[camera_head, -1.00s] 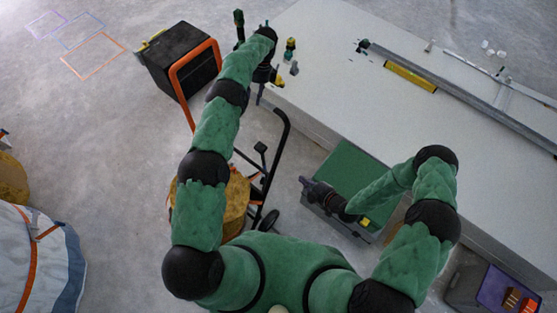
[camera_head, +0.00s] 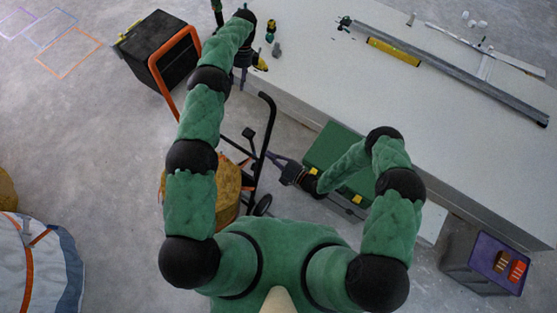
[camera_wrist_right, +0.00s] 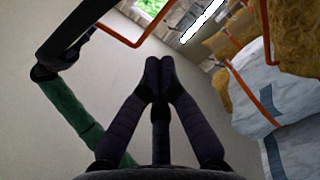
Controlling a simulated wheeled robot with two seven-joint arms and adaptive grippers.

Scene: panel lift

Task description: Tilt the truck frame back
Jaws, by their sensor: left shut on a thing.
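The truck frame appears to be the black tube frame (camera_head: 268,120) with a curved top and a dark wheel (camera_head: 263,205), left of the white table. My right gripper (camera_head: 272,156) is just right of its black tube; I cannot tell whether they touch. In the right wrist view its fingertips (camera_wrist_right: 160,62) are together with nothing visible between them, and a thick black bar (camera_wrist_right: 88,35), likely the frame, crosses the upper left. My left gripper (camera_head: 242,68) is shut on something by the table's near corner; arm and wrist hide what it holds.
A black box (camera_head: 160,48) stands by an orange tube frame (camera_head: 163,97). A yellow-brown bundle (camera_head: 228,190) sits behind my left arm. A green-topped case (camera_head: 335,145) and a grey bin (camera_head: 465,265) flank the white table (camera_head: 330,75). Grey floor is open at left.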

